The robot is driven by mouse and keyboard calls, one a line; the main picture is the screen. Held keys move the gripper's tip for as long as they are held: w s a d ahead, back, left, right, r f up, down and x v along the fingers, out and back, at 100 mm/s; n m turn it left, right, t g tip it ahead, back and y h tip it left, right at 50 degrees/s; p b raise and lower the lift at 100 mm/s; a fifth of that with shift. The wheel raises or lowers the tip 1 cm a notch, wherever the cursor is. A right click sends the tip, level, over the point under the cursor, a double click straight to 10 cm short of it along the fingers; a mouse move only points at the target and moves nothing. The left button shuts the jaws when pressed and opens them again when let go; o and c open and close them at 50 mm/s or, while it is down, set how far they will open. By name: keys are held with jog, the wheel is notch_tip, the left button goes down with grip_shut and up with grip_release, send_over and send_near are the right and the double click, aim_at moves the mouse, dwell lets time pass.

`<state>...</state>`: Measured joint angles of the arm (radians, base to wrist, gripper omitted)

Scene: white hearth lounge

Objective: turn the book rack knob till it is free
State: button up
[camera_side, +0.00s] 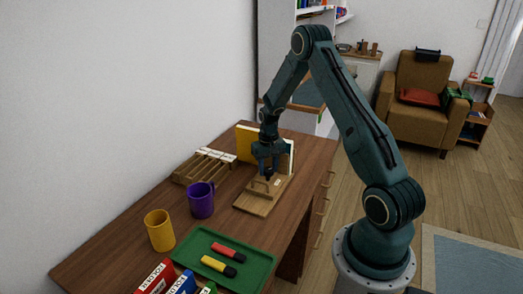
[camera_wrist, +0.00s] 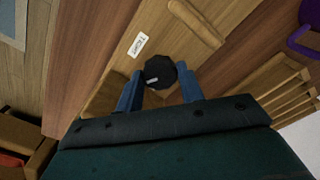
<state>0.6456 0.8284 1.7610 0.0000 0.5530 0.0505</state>
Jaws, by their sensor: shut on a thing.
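The book rack (camera_side: 257,204) is a light wooden board with a low wooden bar on top, lying on the desk. Its black faceted knob (camera_wrist: 159,72) shows in the wrist view, with a small pale mark on its face. A white label (camera_wrist: 138,45) sits on the wood beside the knob. My gripper (camera_wrist: 160,92) has its two blue fingers on either side of the knob and is shut on it. In the side view my gripper (camera_side: 267,174) points down at the rack, and the knob is mostly hidden by the fingers.
A yellow book (camera_side: 246,141) stands upright behind the gripper. A slotted wooden holder (camera_side: 192,172), a purple mug (camera_side: 201,200) and a yellow mug (camera_side: 159,231) stand to the left. A green tray (camera_side: 193,259) with two markers lies in front. Desk (camera_side: 110,246) is clear around the rack's right edge.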

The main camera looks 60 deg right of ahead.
aim_at(268, 170)
jog(key=n, duration=0.6)
jog(key=shift+n, duration=0.3)
jog(key=n, duration=0.5)
jog(key=shift+w+n, duration=0.1)
jog(key=shift+n, duration=0.2)
jog(key=o, duration=1)
jog(key=shift+r, duration=0.1)
notch_tip(268, 170, up, 14)
jog(key=shift+f, duration=0.2)
dwell(0.3)
